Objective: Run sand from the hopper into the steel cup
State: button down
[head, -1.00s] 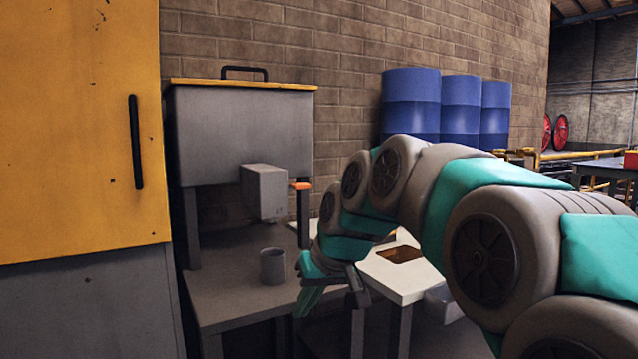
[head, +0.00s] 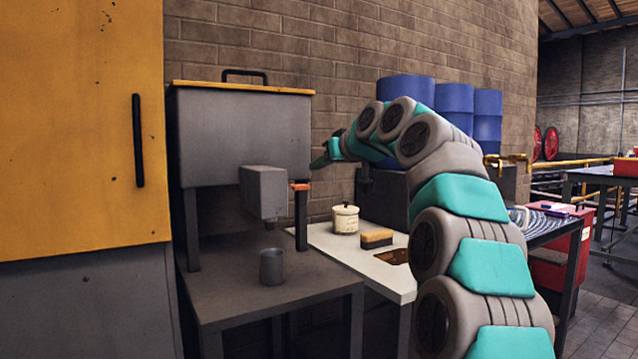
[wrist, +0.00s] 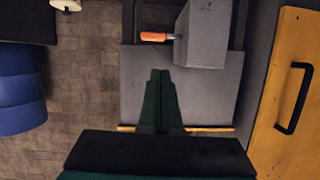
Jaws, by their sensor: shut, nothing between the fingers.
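The grey hopper (head: 240,135) stands on dark legs at the left, with a yellow-edged lid and black handle. A grey chute box (head: 263,192) juts from its front, with an orange-tipped lever (head: 300,186) on its right side. The steel cup (head: 272,267) stands upright on the grey bench, below and slightly in front of the chute. Its inside cannot be made out. My gripper (head: 325,158) is shut and empty, above and right of the lever. In the wrist view my gripper (wrist: 160,75) points toward the orange lever (wrist: 155,37), apart from it.
A white worktop (head: 335,245) on the right holds a cream lidded pot (head: 346,218) and a brush or sponge (head: 376,238). A yellow cabinet (head: 80,120) stands close at left. Blue drums (head: 455,100) stand behind my arm.

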jog(key=shift+w+d+r+t, duration=0.2)
jog(key=shift+d+r+t, duration=0.1)
jog(key=shift+r, duration=0.25)
jog(key=shift+w+d+r+t, duration=0.2)
jog(key=shift+d+r, duration=0.05)
jog(key=shift+r, duration=0.3)
jog(key=p, duration=0.5)
send_over(306, 189)
notch_tip(306, 189, down, 2)
jog(key=shift+s+a+f+b, duration=0.1)
jog(key=shift+s+f+b, duration=0.15)
jog(key=shift+f+b, duration=0.8)
jog(key=shift+s+a+f+b, duration=0.1)
jog(key=shift+s+f+b, duration=0.1)
jog(key=shift+f+b, duration=0.8)
jog(key=shift+d+f+p, duration=0.1)
jog(key=shift+f+p, duration=0.15)
jog(key=shift+p, duration=0.05)
jog(key=shift+w+d+f+m+g+y, duration=0.15)
jog(key=shift+f+m+y, duration=0.1)
jog(key=shift+f+m, duration=0.3)
jog(key=shift+f+m+g+y, duration=0.1)
jog(key=shift+f+m+y, duration=0.25)
jog(key=shift+m, duration=0.35)
jog(key=shift+w+d+f+m+g+y, duration=0.1)
jog(key=shift+f+m+g+y, duration=0.1)
jog(key=shift+f+m, duration=0.35)
jog(key=shift+r, duration=0.1)
